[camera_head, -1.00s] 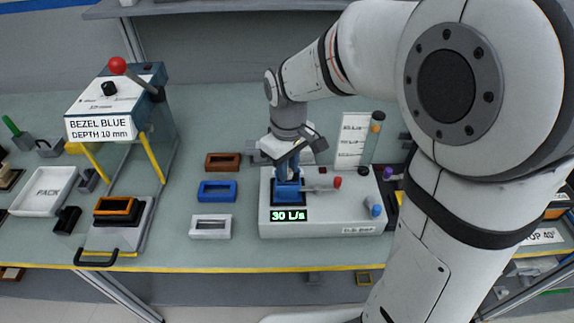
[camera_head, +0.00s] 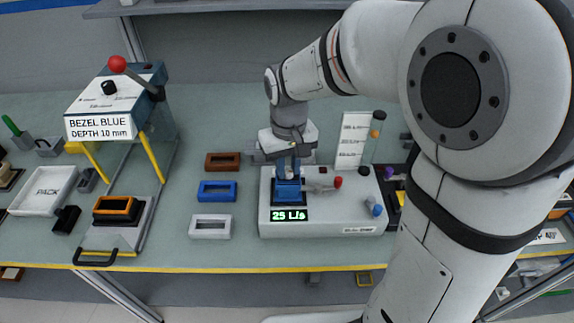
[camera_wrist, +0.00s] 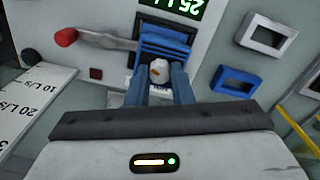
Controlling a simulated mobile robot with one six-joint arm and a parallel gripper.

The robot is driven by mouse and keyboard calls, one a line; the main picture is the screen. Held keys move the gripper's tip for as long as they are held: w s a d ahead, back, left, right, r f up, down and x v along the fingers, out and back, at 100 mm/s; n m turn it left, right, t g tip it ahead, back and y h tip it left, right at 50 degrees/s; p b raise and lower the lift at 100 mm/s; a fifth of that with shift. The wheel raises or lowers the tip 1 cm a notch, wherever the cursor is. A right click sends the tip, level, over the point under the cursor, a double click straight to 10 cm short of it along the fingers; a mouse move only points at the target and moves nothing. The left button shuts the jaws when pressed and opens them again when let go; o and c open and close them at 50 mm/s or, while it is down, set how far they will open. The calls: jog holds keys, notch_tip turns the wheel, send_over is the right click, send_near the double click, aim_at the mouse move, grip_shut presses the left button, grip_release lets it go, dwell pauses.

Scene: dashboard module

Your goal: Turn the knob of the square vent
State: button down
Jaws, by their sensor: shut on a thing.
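The blue square vent (camera_head: 288,190) sits on a white test box (camera_head: 345,229), whose display (camera_head: 289,215) reads 25 L/s. In the wrist view the vent's blue slats (camera_wrist: 165,42) are at top centre, with a small pale knob (camera_wrist: 159,71) at the near side. My gripper (camera_wrist: 160,78) has its two blue fingers on either side of the knob and is shut on it. In the head view my gripper (camera_head: 288,168) reaches down onto the vent from above; the knob is hidden there by the fingers.
A red-tipped lever (camera_head: 337,182) is beside the vent. A card (camera_head: 352,140) with L/s marks stands behind the box. Brown (camera_head: 223,161), blue (camera_head: 217,190) and white (camera_head: 210,227) frames lie to the left. A press (camera_head: 118,100) stands farther left.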

aim_at(288, 171)
jog(key=c, duration=1.3)
grip_release()
jog(key=shift+o, duration=0.2)
jog(key=shift+r, duration=0.1)
notch_tip(288, 171, up, 8)
jog(key=shift+f, duration=0.15)
jog(key=s+d+f+m+t, duration=0.3)
jog(key=s+d, duration=0.9)
jog(key=shift+s+f+m, duration=0.15)
jog(key=shift+s+m, duration=0.15)
jog(key=shift+s, duration=0.1)
dwell(1.0)
